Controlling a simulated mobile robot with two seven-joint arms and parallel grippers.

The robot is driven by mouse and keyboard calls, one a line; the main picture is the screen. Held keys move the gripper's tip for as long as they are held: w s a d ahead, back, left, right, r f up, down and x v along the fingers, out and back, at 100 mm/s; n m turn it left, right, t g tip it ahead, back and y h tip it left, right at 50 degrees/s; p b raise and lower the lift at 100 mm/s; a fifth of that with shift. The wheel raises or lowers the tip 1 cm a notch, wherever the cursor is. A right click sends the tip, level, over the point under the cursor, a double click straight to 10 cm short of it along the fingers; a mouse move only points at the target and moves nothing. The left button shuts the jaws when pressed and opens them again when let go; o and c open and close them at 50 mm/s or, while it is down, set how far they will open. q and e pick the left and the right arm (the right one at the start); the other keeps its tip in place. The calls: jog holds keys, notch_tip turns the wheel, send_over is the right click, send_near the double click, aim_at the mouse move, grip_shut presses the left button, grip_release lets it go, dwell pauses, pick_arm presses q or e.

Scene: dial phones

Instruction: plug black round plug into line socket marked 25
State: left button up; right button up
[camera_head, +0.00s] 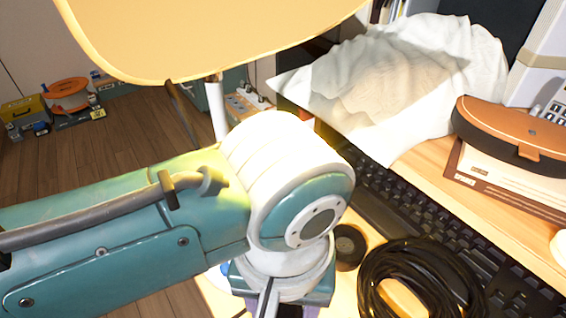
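My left arm comes in from the left and its large wrist joint fills the middle of the view. My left gripper (268,299) points down below the wrist at the bottom edge. It is mostly hidden, so its opening and anything between its fingers do not show. A small black round object (349,246) lies on the desk just right of the wrist; I cannot tell if it is the plug. A grey outlet strip (245,103) with white fittings shows behind the arm. No marking 25 is readable. My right gripper is out of view.
A coil of black cable (462,283) lies at the desk's front, beside a black keyboard (400,208). A white cloth (420,70), a brown case (515,130) and a box (500,185) crowd the right. A yellow lamp-like shade (200,35) hangs above the arm.

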pick_arm(q)
jog(key=shift+f, duration=0.3)
jog(key=o, duration=1.3)
jog(key=shift+c, duration=0.2)
jog(key=shift+r, duration=0.1)
notch_tip(320, 180, up, 6)
jog(key=p, duration=0.3)
jog(key=shift+r, duration=0.7)
